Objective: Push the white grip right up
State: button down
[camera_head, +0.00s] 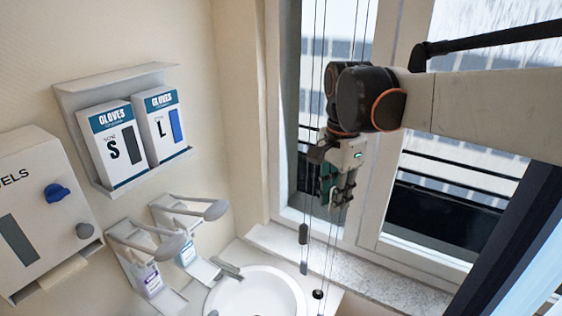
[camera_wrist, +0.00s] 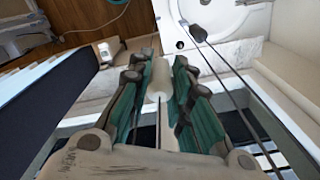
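The white grip (camera_wrist: 160,77) is a pale, roughly cylindrical piece between my fingers in the wrist view. A thin cord runs from it towards the wrist. My gripper (camera_wrist: 160,66) has green-padded fingers standing apart on both sides of the grip. Whether either finger touches it is unclear. In the head view my gripper (camera_head: 331,193) points down among the hanging cords in front of the window. I cannot make out the white grip there; the gripper seems to hide it.
Other cords with dark grips (camera_head: 303,236) hang beside and below my gripper. A round white sink (camera_head: 256,293) lies below. Dispensers (camera_head: 140,262) and glove boxes (camera_head: 111,144) line the left wall. The window frame (camera_head: 389,120) stands close behind my arm.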

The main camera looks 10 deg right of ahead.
notch_tip(320, 180, up, 16)
jog(key=p, duration=0.6)
jog(key=shift+s+f, duration=0.15)
jog(key=shift+f, duration=0.05)
jog(key=c, duration=1.4)
grip_release()
jog(key=shift+a, duration=0.1)
jog(key=shift+c, duration=0.2)
jog(key=shift+f, duration=0.1)
notch_tip(320, 180, up, 12)
jog(key=shift+w, duration=0.3)
